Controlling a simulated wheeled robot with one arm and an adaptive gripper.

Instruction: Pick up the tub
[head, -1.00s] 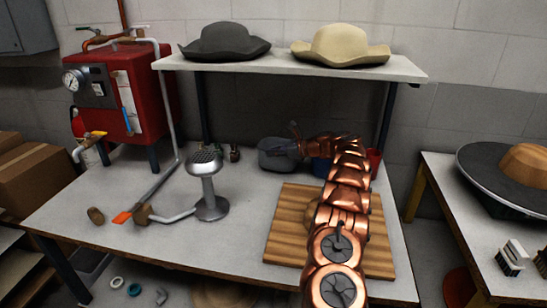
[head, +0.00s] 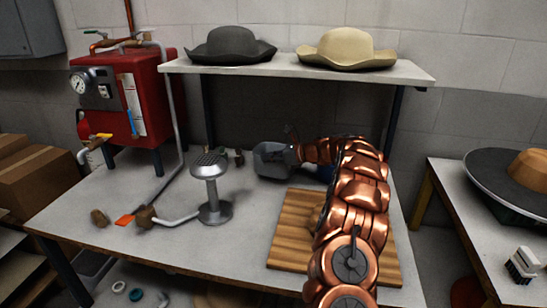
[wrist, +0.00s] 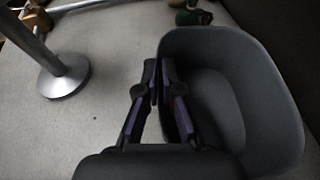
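The tub (head: 272,160) is a dark grey, open-topped container at the back of the table. My arm reaches to it from the right, and my gripper (head: 292,148) is at its right side in the head view. In the wrist view the tub (wrist: 260,100) fills the right half, empty inside. My gripper (wrist: 160,75) has one finger outside the tub's near wall and one inside, closed on the rim. I cannot tell whether the tub's base touches the table.
A metal steam stand (head: 212,185) is left of the tub, with small bottles (head: 238,158) behind. A wooden board (head: 290,235) lies in front, partly under my arm. A shelf (head: 300,68) with two hats is above. A blue object is partly hidden behind my arm.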

